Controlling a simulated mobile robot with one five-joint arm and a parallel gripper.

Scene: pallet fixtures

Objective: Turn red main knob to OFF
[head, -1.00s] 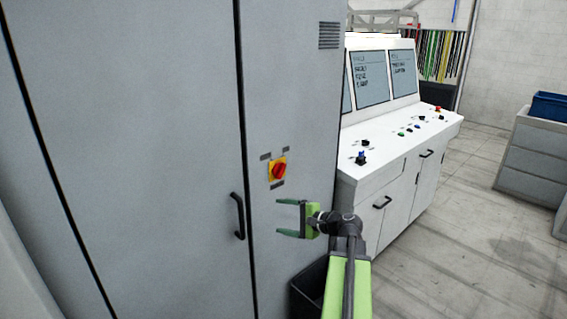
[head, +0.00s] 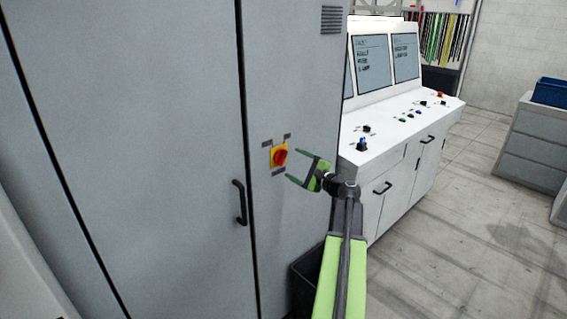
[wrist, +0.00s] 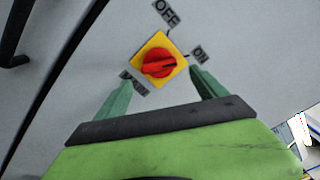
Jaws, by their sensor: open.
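The red main knob (head: 280,157) sits on a yellow square plate on the grey cabinet door. In the wrist view the knob (wrist: 157,62) has a dark line pointing right, roughly toward the ON label (wrist: 200,54). The OFF label (wrist: 166,13) is above the plate. A third label (wrist: 133,84) at lower left is partly hidden by a finger. My gripper (head: 292,165) is open and tilted, just right of the knob and a little below it. In the wrist view its green fingers (wrist: 162,79) lie below the knob on both sides, with nothing between them.
A black door handle (head: 239,203) is left of and below the knob. A white control console (head: 400,150) with screens and buttons stands to the right. A dark bin (head: 304,277) is on the floor under my arm. Open floor lies at right.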

